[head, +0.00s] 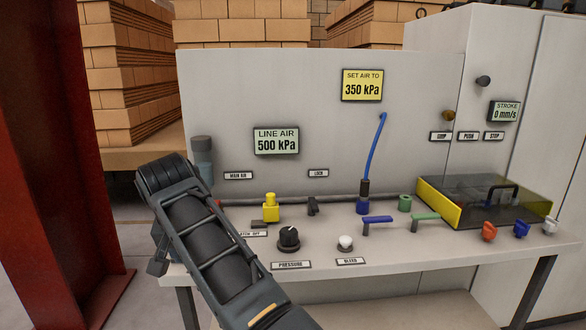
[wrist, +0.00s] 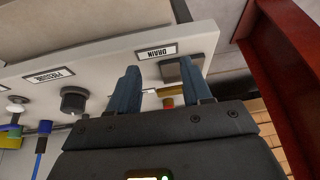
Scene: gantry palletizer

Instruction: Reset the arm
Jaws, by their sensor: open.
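My gripper shows in the wrist view (wrist: 160,66), with its two blue-grey fingers spread apart and nothing held between them. It hangs over the bench edge by an upside-down DRAIN label (wrist: 156,52). A small brass-coloured part and a red spot lie beyond the gap between the fingers; whether the fingers touch them I cannot tell. In the head view my arm reaches from the bottom middle up to the left end of the bench (head: 400,250); my fingers are hidden there.
The bench holds a black PRESSURE knob (head: 289,238), a white BLEED knob (head: 345,243), a yellow fitting (head: 271,207), blue and green levers, and a dark-lidded box (head: 485,195). The LINE AIR display (head: 276,140) reads 500 kPa. A red post (head: 60,150) stands left.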

